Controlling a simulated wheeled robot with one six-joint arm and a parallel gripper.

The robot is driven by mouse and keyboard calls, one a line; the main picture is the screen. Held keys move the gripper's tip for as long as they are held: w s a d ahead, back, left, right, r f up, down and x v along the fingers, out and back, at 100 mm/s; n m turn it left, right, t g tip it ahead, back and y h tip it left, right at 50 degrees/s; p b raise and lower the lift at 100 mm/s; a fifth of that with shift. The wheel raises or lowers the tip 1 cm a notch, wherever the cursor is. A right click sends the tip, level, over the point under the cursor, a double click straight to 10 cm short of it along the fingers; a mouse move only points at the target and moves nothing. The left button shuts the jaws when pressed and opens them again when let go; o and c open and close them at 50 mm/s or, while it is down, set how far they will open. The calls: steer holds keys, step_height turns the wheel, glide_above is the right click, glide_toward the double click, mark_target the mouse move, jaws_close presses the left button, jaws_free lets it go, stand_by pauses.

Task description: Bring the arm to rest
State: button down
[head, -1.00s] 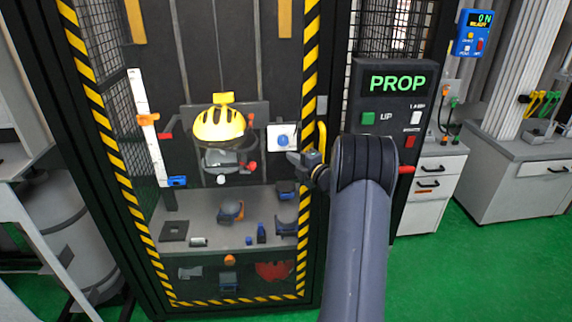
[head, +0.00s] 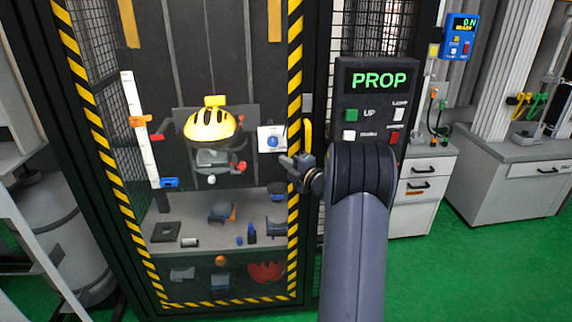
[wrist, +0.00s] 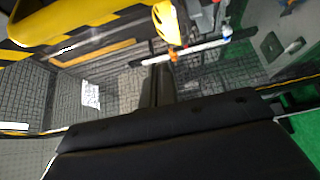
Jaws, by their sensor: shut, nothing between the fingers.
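My gripper (head: 290,163) is at the end of my dark grey arm, in front of the right striped post of the drop tower (head: 294,70). Its fingers point left and are shut with nothing between them. A yellow door handle (head: 308,135) stands just above and to the right of the gripper. In the wrist view, a large yellow bar (wrist: 70,20) crosses the upper left, close to the camera, and a dark body fills the bottom. The fingertips cannot be made out there.
Inside the tower a yellow helmet (head: 210,124) sits on the carriage, also seen in the wrist view (wrist: 167,22). A control panel (head: 378,100) reading PROP stands close behind my arm. Grey cabinets (head: 510,180) are at the right. Green floor (head: 480,260) is clear at the lower right.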

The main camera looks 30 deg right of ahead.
steer(key=s+d+b, duration=0.1)
steer(key=s+d, duration=0.2)
steer(key=s, duration=0.4)
steer(key=shift+s+f+b, duration=0.2)
steer(key=shift+s+b, duration=0.1)
steer(key=shift+w, duration=0.1)
